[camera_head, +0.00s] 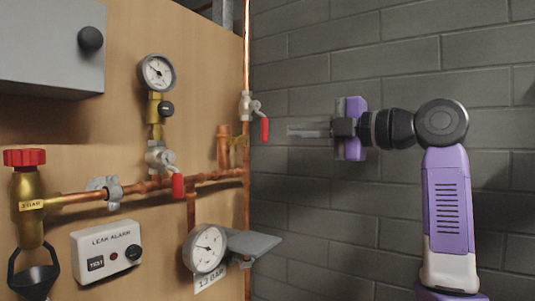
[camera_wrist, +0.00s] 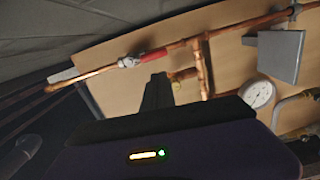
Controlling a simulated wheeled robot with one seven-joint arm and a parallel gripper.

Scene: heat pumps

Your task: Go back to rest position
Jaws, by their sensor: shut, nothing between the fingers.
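My gripper (camera_head: 308,131) is in front of the grey block wall, right of the wooden panel, with its fingers pointing left. Its fingers are together with nothing between them. It is apart from the red-handled valve (camera_head: 265,129) on the vertical copper pipe, which is just left of the fingertips in the head view. In the wrist view the dark gripper fingers (camera_wrist: 158,92) stand up at the middle, and the red valve handle (camera_wrist: 153,56) shows just above them. My purple and black arm reaches in from the right.
The wooden panel (camera_head: 212,80) carries copper pipes, an upper gauge (camera_head: 157,73), a lower gauge (camera_head: 205,248), a second red-handled valve (camera_head: 177,185) and a leak alarm box (camera_head: 107,252). A grey plate (camera_head: 252,243) juts out below. The block wall (camera_head: 330,220) below my gripper is bare.

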